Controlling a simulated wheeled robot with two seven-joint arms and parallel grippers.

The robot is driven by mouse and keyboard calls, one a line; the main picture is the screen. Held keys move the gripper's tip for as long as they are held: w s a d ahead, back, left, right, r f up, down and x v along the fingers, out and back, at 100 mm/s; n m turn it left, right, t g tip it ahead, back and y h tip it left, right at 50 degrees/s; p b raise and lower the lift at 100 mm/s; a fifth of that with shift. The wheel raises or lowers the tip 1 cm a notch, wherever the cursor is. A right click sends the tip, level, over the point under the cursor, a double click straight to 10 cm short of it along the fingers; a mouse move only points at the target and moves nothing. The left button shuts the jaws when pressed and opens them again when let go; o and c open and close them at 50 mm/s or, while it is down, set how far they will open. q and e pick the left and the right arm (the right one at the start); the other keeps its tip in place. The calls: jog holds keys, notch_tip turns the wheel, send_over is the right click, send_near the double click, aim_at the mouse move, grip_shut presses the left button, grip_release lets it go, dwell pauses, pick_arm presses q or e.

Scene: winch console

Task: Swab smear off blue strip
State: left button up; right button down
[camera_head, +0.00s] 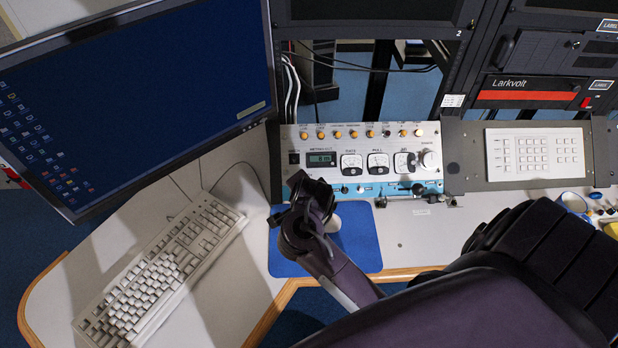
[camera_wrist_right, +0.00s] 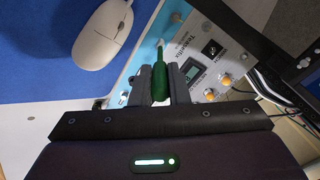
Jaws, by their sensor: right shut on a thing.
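The blue strip (camera_head: 372,189) runs along the lower edge of the white control panel (camera_head: 345,133); in the right wrist view it is a pale blue band (camera_wrist_right: 126,78). I cannot make out a smear on it. My right gripper (camera_head: 309,187) is in front of the strip's left end and hides part of it. My left gripper is not in view.
A white mouse (camera_wrist_right: 109,35) lies on a blue mat (camera_head: 358,241) just in front of the panel. A keyboard (camera_head: 160,268) and monitor (camera_head: 140,95) stand at left. Knobs (camera_head: 418,188) stick out along the strip. A blue-rimmed cup (camera_head: 574,203) is at far right.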

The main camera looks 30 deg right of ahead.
dwell(0.6)
jog(key=shift+w+d+f+b, duration=0.2)
jog(key=shift+w+f+b, duration=0.25)
jog(key=shift+f, duration=0.15)
dwell(0.5)
jog(key=shift+s+d, duration=0.1)
jog(key=shift+s, duration=0.05)
jog(key=shift+s+d+r, duration=0.1)
jog(key=shift+s+d, duration=0.05)
jog(key=shift+d, duration=0.15)
jog(key=shift+s+d, duration=0.1)
jog(key=shift+s+d, duration=0.15)
jog(key=shift+d, duration=0.25)
dwell(0.4)
jog(key=shift+s+d, duration=0.2)
jog(key=shift+d, duration=0.05)
jog(key=shift+s+d, duration=0.1)
jog(key=shift+d, duration=0.05)
